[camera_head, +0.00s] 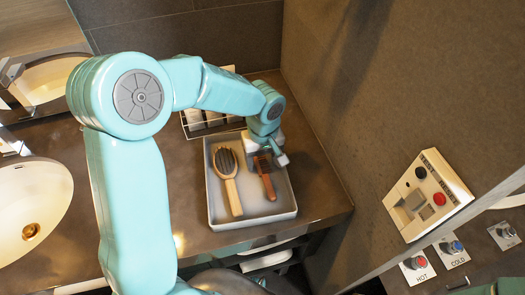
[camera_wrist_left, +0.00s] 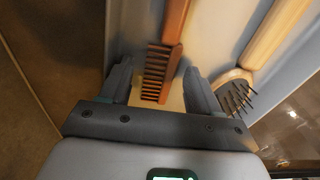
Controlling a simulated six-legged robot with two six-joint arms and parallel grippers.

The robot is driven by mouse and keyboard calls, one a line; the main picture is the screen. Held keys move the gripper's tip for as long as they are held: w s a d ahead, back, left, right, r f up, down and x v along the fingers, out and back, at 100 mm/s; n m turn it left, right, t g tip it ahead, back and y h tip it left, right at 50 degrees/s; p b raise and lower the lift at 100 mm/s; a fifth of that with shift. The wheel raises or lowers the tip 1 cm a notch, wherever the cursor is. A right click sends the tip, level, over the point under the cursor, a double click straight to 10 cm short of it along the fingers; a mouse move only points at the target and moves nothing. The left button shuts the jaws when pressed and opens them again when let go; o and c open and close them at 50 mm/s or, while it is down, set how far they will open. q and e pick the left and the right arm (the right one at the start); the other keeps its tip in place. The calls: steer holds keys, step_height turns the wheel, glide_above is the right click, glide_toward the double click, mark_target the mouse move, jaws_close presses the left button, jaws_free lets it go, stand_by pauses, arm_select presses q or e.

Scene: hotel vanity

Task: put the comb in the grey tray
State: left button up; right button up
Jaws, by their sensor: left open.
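The comb (camera_head: 267,187), brown with a long handle, lies in the grey tray (camera_head: 250,219), to the right of the hairbrush. In the left wrist view, the comb's toothed head (camera_wrist_left: 158,72) is between my left gripper's fingers, with a gap on both sides. My left gripper (camera_head: 268,160) reaches down into the tray over the comb's far end. It is open, and it also shows in the left wrist view (camera_wrist_left: 160,82). The gripper covers part of the comb's head in the head view. My right gripper is not in view.
A wooden hairbrush (camera_head: 229,177) lies in the tray on the left; its bristles (camera_wrist_left: 236,97) are near the right finger in the wrist view. A rack (camera_head: 195,122) stands behind the tray. A sink (camera_head: 30,205) is at the left, and a wall is close on the right.

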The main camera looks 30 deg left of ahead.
mark_target(263, 165)
arm_select(q)
step_height(263, 165, up, 12)
steer(key=shift+d, duration=0.15)
stand_by(0.4)
